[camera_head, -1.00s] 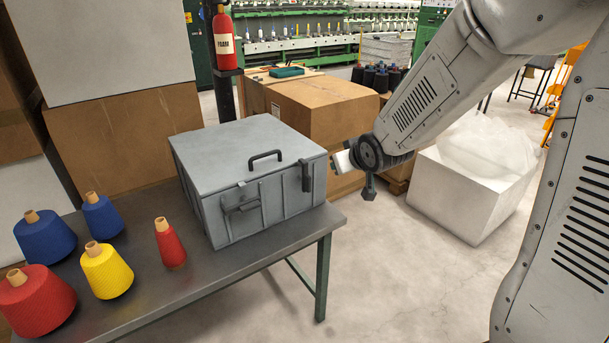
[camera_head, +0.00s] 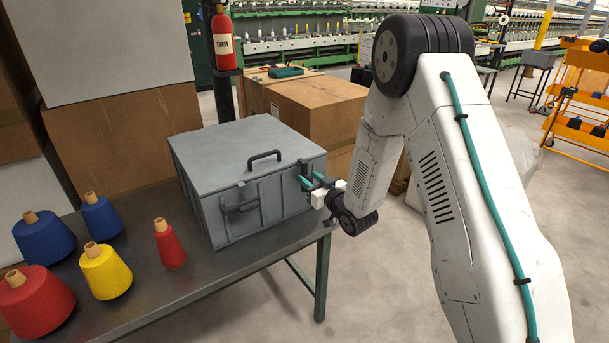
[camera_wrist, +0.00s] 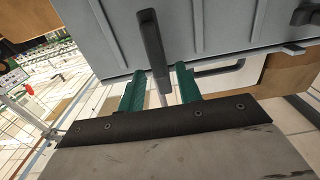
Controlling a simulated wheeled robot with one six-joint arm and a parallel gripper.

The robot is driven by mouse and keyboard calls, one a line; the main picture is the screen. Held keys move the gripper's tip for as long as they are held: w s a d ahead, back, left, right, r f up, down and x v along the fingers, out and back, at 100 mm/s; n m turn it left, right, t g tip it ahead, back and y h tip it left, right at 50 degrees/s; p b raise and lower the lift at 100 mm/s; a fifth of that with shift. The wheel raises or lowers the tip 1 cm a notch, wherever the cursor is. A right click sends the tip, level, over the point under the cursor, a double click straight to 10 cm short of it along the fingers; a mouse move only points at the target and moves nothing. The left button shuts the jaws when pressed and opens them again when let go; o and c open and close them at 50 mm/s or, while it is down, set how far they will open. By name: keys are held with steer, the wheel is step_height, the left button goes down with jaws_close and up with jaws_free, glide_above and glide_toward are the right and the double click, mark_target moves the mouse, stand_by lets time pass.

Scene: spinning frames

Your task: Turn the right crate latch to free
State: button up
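The grey crate (camera_head: 225,160) stands closed on the table, with a black handle (camera_head: 265,155) on its lid. My gripper (camera_head: 311,180) is at the right end of its front face, with teal fingers. In the wrist view the right latch (camera_wrist: 152,40) is a dark bar running down towards the gap between my two green fingers (camera_wrist: 160,88). The fingers are open, one on each side of the bar's lower end; I cannot tell whether they touch it. In the head view my gripper mostly hides this latch. Another dark fitting (camera_head: 240,204) is further left on the front.
Several yarn cones, including a yellow one (camera_head: 106,270) and a small red one (camera_head: 169,243), stand left of the crate on the table (camera_head: 200,285). Cardboard boxes (camera_head: 318,110) stand behind the crate. The floor right of the table is open.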

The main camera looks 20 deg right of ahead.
mark_target(309, 178)
steer(key=shift+x, duration=1.85)
jaws_close()
steer(key=shift+a, duration=0.15)
